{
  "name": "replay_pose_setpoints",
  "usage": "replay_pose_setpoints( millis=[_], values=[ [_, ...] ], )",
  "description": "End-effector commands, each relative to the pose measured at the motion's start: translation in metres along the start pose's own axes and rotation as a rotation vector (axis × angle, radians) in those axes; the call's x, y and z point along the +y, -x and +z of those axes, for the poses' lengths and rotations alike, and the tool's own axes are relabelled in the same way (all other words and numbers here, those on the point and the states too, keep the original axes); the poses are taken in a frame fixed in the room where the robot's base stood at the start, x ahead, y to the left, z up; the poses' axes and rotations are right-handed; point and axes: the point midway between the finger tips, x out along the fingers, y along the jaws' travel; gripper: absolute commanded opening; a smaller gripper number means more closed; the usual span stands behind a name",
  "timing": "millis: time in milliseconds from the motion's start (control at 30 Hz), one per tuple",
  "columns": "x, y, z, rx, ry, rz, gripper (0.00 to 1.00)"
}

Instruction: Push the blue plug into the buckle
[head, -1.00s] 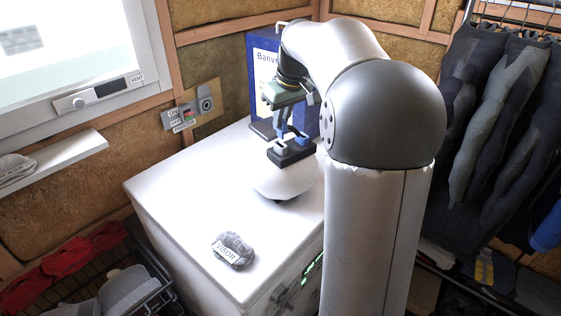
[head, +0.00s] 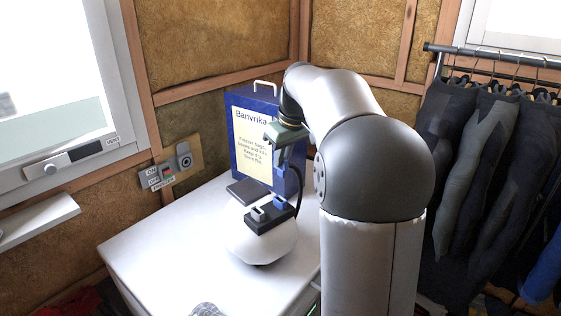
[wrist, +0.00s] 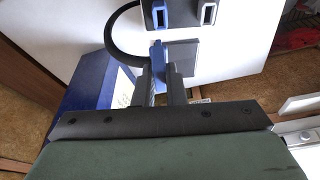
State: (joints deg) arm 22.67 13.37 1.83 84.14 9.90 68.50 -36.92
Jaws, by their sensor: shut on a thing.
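My gripper (head: 281,163) is over the far side of the black block (head: 270,220), pointing down. In the wrist view my gripper (wrist: 161,75) is shut on the blue plug (wrist: 157,56), which shows as a narrow blue piece between the fingers. A dark cable (wrist: 113,35) loops from the plug toward the block. The block carries a grey buckle (head: 257,213) and a blue buckle (head: 279,202) side by side. Their slots show in the wrist view, blue (wrist: 160,15) and grey (wrist: 208,14). The plug is apart from both.
The block sits on a white dome (head: 262,243) on a white cabinet top (head: 150,250). A blue Banvrika box (head: 240,110) stands close behind my gripper. A flat dark plate (head: 246,191) lies left of it. Dark suits hang at the right. The cabinet top's left side is clear.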

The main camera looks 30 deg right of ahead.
Motion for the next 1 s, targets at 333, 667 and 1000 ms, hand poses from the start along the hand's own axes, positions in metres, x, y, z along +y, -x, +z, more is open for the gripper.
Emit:
replay_pose_setpoints(
  millis=[333,667,1000],
  values=[
    [0.0,-0.004,0.001,0.0,0.0,0.0,0.0],
    [0.0,-0.029,0.009,-0.001,-0.001,0.0,0.0],
    [0.0,-0.055,0.017,0.001,-0.001,0.001,0.0]
  ],
)
